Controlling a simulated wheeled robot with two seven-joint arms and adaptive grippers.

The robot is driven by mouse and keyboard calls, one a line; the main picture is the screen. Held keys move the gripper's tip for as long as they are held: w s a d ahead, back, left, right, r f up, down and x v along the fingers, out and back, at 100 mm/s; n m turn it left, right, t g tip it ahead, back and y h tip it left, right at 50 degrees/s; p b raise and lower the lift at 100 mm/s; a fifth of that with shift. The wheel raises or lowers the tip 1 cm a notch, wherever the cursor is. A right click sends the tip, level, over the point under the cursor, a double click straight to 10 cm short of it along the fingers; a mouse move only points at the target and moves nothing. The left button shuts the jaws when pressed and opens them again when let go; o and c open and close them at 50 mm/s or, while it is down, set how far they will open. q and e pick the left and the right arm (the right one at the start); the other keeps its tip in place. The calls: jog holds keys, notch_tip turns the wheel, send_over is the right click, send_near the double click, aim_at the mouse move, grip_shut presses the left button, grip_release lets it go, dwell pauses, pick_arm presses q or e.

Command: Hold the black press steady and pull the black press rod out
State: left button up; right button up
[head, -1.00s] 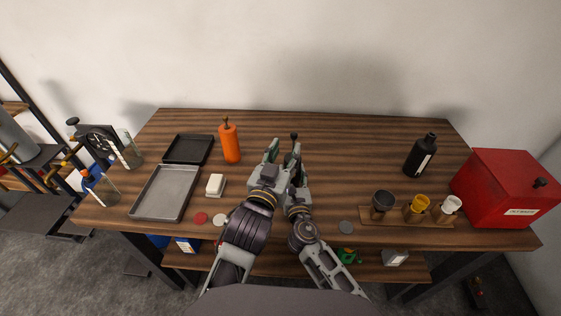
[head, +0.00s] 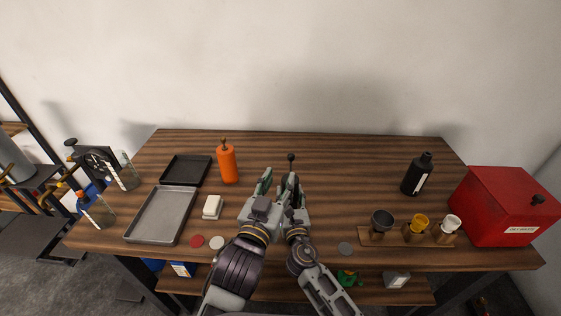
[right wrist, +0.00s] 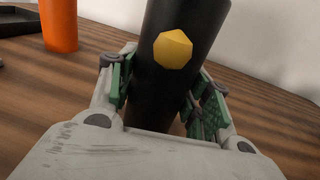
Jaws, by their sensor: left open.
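The black press (right wrist: 165,95) fills the middle of the right wrist view as a dark cylinder with a yellow faceted spot. In that view my right gripper (right wrist: 163,95) has its green pads against both sides of it. In the head view the press body is mostly hidden by my grippers. The press rod (head: 291,158) shows there as a thin black stem with a round knob, above the fingers. My left gripper (head: 278,185) is open, its fingers just below and left of the knob. My right gripper is mostly hidden behind it in the head view.
An orange bottle (head: 228,164) and a white block (head: 212,206) stand left, beside a grey tray (head: 163,214) and a black tray (head: 185,170). A black bottle (head: 417,174), a wooden cup rack (head: 405,238) and a red box (head: 503,205) stand right. The table behind the press is clear.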

jog(key=o, duration=0.5)
jog(key=shift+c, duration=0.2)
jog(key=shift+s, duration=0.2)
jog(key=shift+s+d, duration=0.2)
jog(key=shift+s, duration=1)
jog(key=shift+s+d, duration=0.2)
jog(key=shift+s, duration=0.95)
jog(key=shift+s+d, duration=0.2)
jog(key=shift+s, duration=1)
jog(key=shift+f, duration=0.1)
